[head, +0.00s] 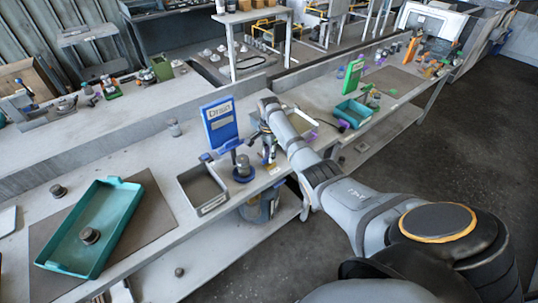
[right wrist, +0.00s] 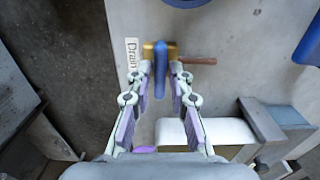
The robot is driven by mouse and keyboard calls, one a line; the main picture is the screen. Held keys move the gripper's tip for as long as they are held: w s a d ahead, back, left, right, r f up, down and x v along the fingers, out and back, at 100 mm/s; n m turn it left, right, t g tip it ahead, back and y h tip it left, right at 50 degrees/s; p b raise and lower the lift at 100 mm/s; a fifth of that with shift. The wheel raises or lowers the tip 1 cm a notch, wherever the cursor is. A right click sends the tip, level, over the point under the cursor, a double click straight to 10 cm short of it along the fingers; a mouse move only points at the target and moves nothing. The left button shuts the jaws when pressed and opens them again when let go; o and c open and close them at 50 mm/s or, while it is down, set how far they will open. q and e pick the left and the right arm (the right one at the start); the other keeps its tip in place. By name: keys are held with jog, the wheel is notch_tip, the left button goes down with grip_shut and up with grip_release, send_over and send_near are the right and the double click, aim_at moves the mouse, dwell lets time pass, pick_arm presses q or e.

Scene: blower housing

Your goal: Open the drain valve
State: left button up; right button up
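The drain valve shows in the right wrist view as a brass body (right wrist: 158,50) with a blue lever handle (right wrist: 175,82) and a brown pipe (right wrist: 197,61) running right. The lever points down the picture, toward my gripper. A white label reading "Drain" (right wrist: 131,54) is left of it. My left gripper is not in view.
A blue sign (head: 221,124) on a stand, a grey open bin (head: 213,208) and a teal tray (head: 70,268) are on the bench left of my right gripper. A bucket (head: 252,211) stands on the shelf below.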

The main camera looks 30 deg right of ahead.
grip_shut()
jog(key=shift+r+n+p, duration=0.15)
jog(key=shift+n+p, duration=0.85)
jog(key=shift+n, duration=0.3)
jog(key=n+p, duration=0.1)
jog(key=n, duration=0.2)
jog(key=shift+n, duration=0.3)
jog(key=n+p, duration=0.1)
jog(key=n, duration=0.3)
jog(key=shift+n+p, duration=0.3)
jog(key=n, duration=0.5)
jog(key=shift+p, duration=0.3)
jog(key=shift+n, duration=0.3)
jog(key=shift+o, duration=2.3)
grip_release()
